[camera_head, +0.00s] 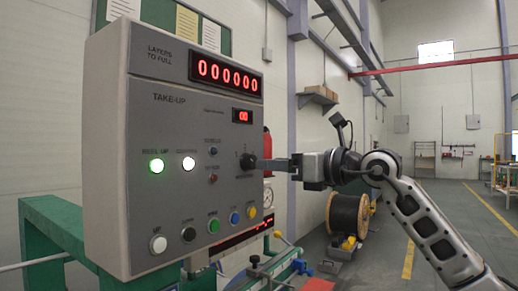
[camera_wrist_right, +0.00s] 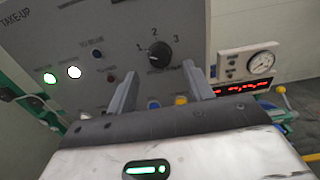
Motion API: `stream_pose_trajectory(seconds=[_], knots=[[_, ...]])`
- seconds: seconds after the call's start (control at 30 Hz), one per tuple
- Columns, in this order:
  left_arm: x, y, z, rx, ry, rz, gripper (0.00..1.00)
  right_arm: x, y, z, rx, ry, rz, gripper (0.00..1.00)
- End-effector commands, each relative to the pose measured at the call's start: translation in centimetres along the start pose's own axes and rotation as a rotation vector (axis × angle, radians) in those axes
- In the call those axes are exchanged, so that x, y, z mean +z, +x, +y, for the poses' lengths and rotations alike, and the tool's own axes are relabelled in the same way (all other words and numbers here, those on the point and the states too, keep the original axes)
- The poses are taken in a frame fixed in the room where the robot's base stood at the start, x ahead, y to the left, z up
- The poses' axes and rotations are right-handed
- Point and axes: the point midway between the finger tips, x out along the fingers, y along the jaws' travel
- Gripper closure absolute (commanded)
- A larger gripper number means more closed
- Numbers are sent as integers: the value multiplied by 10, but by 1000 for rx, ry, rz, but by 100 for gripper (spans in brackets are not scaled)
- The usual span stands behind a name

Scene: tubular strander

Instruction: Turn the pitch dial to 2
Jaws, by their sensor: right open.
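The pitch dial (camera_head: 248,161) is a small black knob on the right part of the grey control panel (camera_head: 140,110). In the right wrist view the dial (camera_wrist_right: 159,55) has the marks 1, 2 and 3 around its top. I cannot clearly tell which mark its pointer faces. My right gripper (camera_head: 268,164) reaches in from the right, its fingertips close to the dial in the head view. In the right wrist view the open fingers (camera_wrist_right: 160,76) stand on either side below the dial, with nothing between them. My left gripper is not in view.
Several push buttons (camera_head: 214,225) line the panel's lower edge. A cable reel (camera_head: 347,215) stands behind.

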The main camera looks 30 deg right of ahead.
Motion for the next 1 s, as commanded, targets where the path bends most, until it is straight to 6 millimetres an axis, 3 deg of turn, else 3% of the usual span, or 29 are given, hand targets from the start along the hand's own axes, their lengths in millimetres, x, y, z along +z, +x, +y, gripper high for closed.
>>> stream_pose_trajectory(seconds=[0.1,0.3,0.67,0.83,1.0], knots=[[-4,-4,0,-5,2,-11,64,4,22,1,3,4,-3,48],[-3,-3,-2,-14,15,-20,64,1,43,-1,-1,2,-1,48],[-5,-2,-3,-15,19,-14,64,-1,48,-1,-1,1,-1,48],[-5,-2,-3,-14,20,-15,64,-1,48,-1,-1,1,-1,93],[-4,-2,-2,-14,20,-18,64,-1,48,-1,-1,3,-1,93]])
